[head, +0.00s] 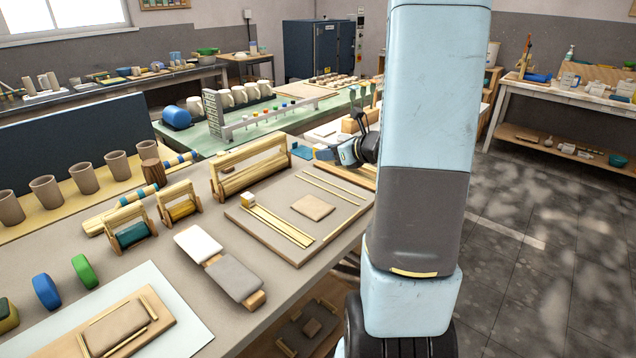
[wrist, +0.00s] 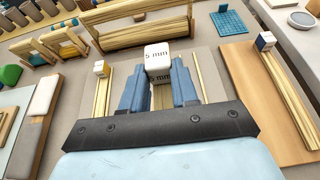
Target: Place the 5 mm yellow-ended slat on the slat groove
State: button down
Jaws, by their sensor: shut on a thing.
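In the wrist view my gripper (wrist: 160,80) is shut on a pale slat with a white end block marked "5 mm" (wrist: 157,56). The block stands up between the two blue fingers; no yellow face of it shows. The slat below is mostly hidden by the fingers and palm. In the head view my gripper (head: 343,153) is beyond the right part of the rolling board (head: 285,245), partly behind my arm. The held slat cannot be made out there. Thin pale lines (head: 330,188) run along the board's far right part; I cannot tell whether they are grooves or strips.
Another block-ended slat (head: 248,200) lies on the board's left side, beside a square clay slab (head: 313,207). A wooden tray (wrist: 245,90) with a blue-ended slat (wrist: 266,41) is at right. A wooden rack (head: 250,170) stands behind the board.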

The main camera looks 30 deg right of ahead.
jog(key=w+f, duration=0.4)
jog(key=w, duration=0.5)
send_over(309, 178)
jog(key=f, duration=0.3)
jog(key=s+f, duration=0.1)
jog(key=f, duration=0.1)
jog(key=shift+w+f, duration=0.35)
jog(key=shift+w, duration=0.05)
notch_tip(309, 178, down, 3)
jog(key=shift+w+f, duration=0.1)
jog(key=c, duration=0.9)
grip_release()
jog(key=shift+o, duration=0.2)
